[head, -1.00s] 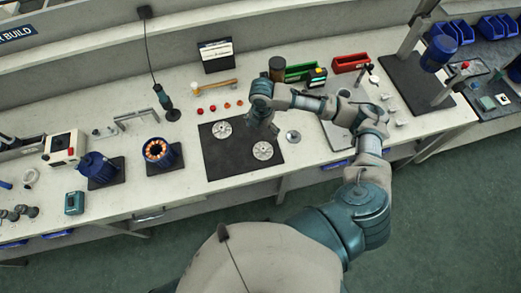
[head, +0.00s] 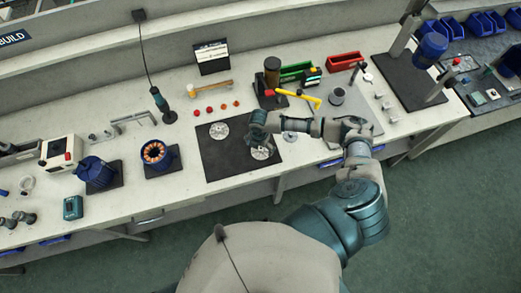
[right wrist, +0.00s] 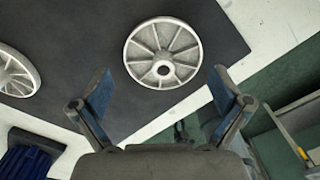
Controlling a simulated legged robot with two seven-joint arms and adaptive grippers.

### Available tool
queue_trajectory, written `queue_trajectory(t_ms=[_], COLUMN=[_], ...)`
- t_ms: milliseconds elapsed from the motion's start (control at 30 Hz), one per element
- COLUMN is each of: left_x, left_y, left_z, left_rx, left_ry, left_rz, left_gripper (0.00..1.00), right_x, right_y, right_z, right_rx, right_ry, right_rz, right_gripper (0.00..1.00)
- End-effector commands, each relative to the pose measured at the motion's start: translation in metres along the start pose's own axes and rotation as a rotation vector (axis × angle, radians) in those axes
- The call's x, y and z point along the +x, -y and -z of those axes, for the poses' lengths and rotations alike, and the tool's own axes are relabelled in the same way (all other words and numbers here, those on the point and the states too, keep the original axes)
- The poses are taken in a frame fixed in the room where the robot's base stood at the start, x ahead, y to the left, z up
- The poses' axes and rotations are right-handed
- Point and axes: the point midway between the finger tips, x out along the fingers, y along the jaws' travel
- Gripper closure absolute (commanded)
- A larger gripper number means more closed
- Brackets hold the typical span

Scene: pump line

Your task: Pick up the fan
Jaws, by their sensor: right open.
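Two round, light grey spoked wheels that look like fans lie flat on a dark mat (head: 232,168). The left one (head: 218,131) is in full view in the head view. The right one (head: 262,153) is partly covered by my right gripper (head: 256,146). In the right wrist view one fan (right wrist: 163,53) lies ahead of the open, empty fingers of my right gripper (right wrist: 161,80), between their lines and apart from them. The other fan (right wrist: 14,75) is cut by the left edge. My left gripper is not in view.
A blue motor housing (head: 97,169) and a copper-wound ring (head: 157,152) stand left of the mat. Small red and orange parts (head: 210,109) lie behind it. A yellow-handled tool (head: 300,97), a green bin (head: 296,72) and a red bin (head: 344,62) stand at the back right.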

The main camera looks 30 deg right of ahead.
Motion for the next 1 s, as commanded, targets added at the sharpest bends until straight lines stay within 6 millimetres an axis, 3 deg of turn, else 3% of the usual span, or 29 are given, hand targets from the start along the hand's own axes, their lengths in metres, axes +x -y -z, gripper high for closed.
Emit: queue_trajectory(t_ms=[133,333,367,500,733,1000], left_x=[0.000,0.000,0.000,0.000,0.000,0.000], left_y=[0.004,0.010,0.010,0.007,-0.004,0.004], left_z=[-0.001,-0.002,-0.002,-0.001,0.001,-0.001], left_rx=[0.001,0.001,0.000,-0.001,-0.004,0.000], left_ry=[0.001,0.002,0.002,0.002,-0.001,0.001], left_rz=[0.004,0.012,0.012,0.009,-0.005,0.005], left_gripper=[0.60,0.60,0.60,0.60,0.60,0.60], right_x=[0.015,0.017,0.017,0.016,0.017,0.018], right_y=[0.002,0.004,0.005,0.004,0.002,0.003], right_z=[-0.004,-0.007,-0.007,-0.006,-0.003,0.000], right_rx=[0.001,0.000,0.000,0.001,0.001,-0.002], right_ry=[-0.005,-0.007,-0.007,-0.006,-0.002,-0.009], right_rz=[-0.002,-0.004,-0.004,-0.003,0.002,0.001], right_gripper=[0.00,0.00,0.03,0.36,0.44,0.48])
